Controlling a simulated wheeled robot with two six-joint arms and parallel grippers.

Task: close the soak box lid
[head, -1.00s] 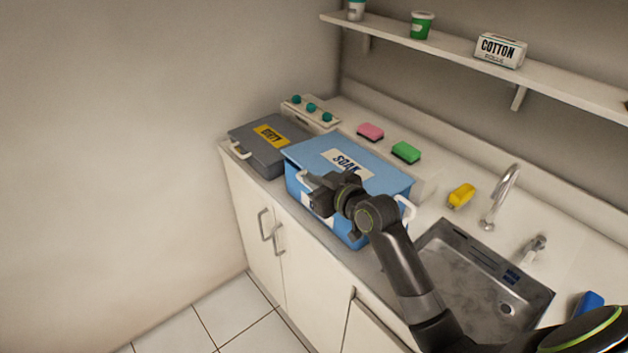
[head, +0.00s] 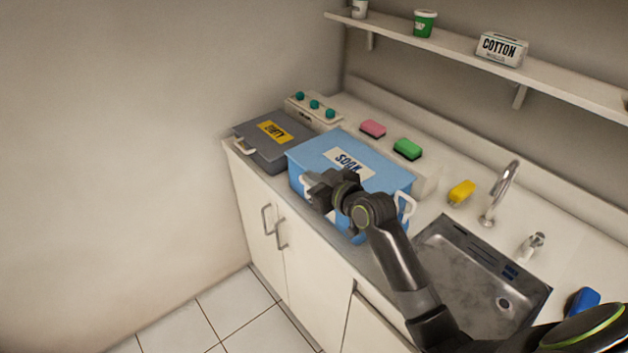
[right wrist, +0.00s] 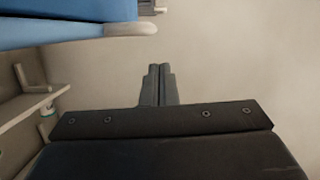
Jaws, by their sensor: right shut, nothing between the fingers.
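The blue soak box (head: 296,178) stands on the counter, with white handles at its sides. Its blue lid (head: 318,148), marked SOAK, lies over the top and looks level and down on the box; my arm hides part of its front edge, so I cannot tell if it is fully seated. My right gripper (head: 312,187) is at the box's front side, near the lid's edge, shut and empty. In the right wrist view the closed fingers (right wrist: 158,84) show below and right of a blue part of the box (right wrist: 70,32). My left gripper is not in view.
A grey box marked DIRTY (head: 250,150) stands left of the soak box. Behind are a device with teal knobs (head: 318,112), a pink sponge (head: 373,128) and a green sponge (head: 408,148). The sink (head: 470,275) and faucet (head: 505,185) are to the right.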

